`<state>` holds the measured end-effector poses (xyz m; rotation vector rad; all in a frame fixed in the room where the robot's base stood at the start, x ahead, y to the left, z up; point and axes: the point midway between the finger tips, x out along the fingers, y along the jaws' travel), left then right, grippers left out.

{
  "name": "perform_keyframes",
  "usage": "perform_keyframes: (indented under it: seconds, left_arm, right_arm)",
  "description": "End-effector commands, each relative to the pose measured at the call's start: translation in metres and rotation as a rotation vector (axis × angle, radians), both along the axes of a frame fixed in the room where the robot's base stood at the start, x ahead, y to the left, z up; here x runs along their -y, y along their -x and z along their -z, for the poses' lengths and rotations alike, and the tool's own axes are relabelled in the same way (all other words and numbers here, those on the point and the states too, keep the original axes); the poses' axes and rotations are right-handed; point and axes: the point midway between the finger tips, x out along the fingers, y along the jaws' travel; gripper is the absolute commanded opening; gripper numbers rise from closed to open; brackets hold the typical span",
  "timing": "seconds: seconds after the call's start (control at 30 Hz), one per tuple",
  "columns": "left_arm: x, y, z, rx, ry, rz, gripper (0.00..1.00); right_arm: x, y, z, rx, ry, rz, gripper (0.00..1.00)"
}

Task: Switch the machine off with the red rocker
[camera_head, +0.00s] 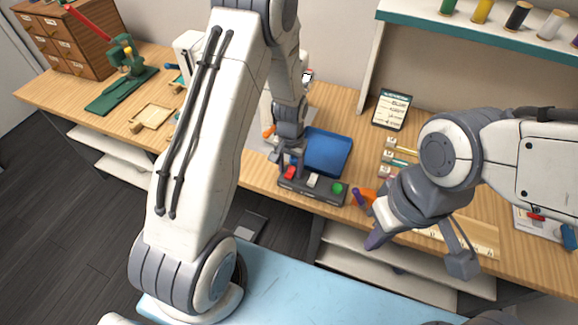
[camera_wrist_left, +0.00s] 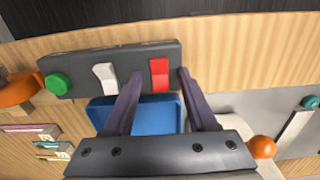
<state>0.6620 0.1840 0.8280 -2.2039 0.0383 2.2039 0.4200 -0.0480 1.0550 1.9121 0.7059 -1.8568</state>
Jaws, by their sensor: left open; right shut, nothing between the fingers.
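A dark control box (camera_head: 327,193) stands at the front edge of the wooden bench. It carries a red rocker (camera_head: 290,172), a white rocker (camera_head: 313,180) and a round green button (camera_head: 338,188). My left gripper (camera_head: 289,158) is open above the red rocker's end of the box. In the left wrist view the red rocker (camera_wrist_left: 160,74) shows between the two spread fingertips; I cannot tell whether they touch it or which way it is tipped. My right gripper (camera_head: 371,241) is shut and empty, in front of the bench to the right of the box.
A blue tray (camera_head: 327,151) lies just behind the box. An orange object (camera_head: 369,195) lies right of the box, close to my right gripper. A small board (camera_head: 392,110) stands farther back. A green-topped shelf (camera_head: 420,22) with spools is at the back right.

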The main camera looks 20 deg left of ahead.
Motion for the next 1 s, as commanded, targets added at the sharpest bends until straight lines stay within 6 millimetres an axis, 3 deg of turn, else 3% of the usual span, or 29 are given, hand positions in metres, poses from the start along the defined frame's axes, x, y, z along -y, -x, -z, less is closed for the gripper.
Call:
perform_keyframes:
  seconds: [0.07,0.1,0.23,0.63,1.0]
  left_arm:
    - [0.000,0.000,0.000,0.000,0.000,0.000,0.57]
    - [0.000,0.000,0.000,0.000,0.000,0.000,0.50]
    - [0.000,0.000,0.000,0.000,0.000,-0.001,0.00]
    - [0.000,-0.005,-0.002,-0.114,-0.004,-0.002,0.00]
    - [0.000,-0.006,-0.001,-0.173,-0.006,-0.002,0.00]
  right_arm:
    - [0.000,0.000,0.000,0.000,0.000,0.000,0.00]
    - [0.000,0.000,0.000,0.000,0.000,0.000,0.00]
    - [0.000,0.000,0.000,0.000,0.000,0.000,0.00]
    - [0.000,0.000,-0.015,0.000,0.000,0.000,0.00]
    - [0.000,0.000,-0.017,0.000,0.000,0.000,0.00]
